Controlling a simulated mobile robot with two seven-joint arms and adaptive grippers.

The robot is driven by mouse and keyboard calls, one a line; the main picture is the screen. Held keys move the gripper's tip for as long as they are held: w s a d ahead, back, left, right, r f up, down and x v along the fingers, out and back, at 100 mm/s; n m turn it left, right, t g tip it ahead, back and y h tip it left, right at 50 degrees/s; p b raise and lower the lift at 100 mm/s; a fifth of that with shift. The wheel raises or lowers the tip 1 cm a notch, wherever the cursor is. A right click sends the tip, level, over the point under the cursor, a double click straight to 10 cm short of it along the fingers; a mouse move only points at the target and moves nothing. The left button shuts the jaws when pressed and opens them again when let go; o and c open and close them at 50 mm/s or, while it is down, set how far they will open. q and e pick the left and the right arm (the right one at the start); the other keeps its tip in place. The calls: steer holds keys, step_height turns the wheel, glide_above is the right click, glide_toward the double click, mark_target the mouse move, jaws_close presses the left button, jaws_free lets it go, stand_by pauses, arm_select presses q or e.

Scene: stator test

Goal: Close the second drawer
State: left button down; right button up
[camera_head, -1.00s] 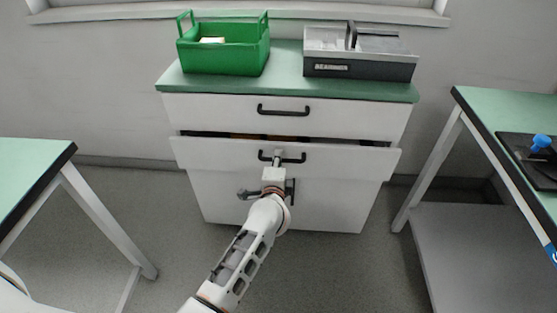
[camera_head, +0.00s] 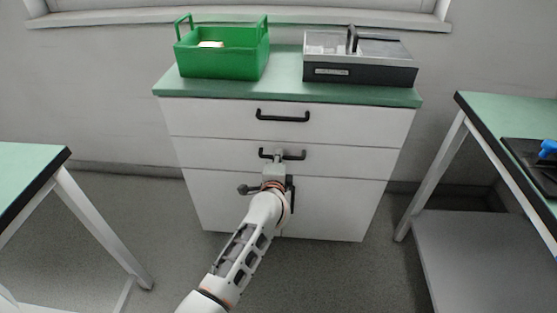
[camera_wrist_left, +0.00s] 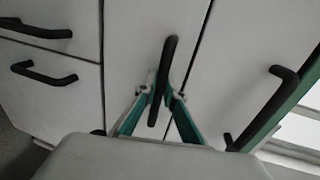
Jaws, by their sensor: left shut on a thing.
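The second drawer (camera_head: 215,156) is the middle drawer of a white cabinet. Its front lies flush with the fronts around it, with no open gap above it. Its black bar handle (camera_head: 297,156) also shows upright in the left wrist view (camera_wrist_left: 169,55). My left gripper (camera_head: 279,157) is at the middle of this handle. In the left wrist view its two green-sided fingers (camera_wrist_left: 160,97) are shut on the bar, one on each side. My right gripper is not in view.
The top drawer (camera_head: 210,118) is shut. A green basket (camera_head: 222,60) and a grey-black device (camera_head: 360,72) stand on the cabinet's green top (camera_head: 290,88). Tables stand at left (camera_head: 25,175) and right (camera_head: 500,115), with floor between them and the cabinet.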

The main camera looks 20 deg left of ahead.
arm_select(q)
steer(key=c, duration=2.4)
jaws_free()
steer(key=shift+w+r, duration=0.15)
steer(key=shift+w, duration=0.05)
steer(key=shift+s, duration=0.1)
steer(key=shift+s, duration=0.2)
steer(key=v, duration=1.1)
steer(key=shift+s+d+r, duration=0.1)
steer(key=shift+s+d, duration=0.05)
steer(key=shift+s, duration=0.05)
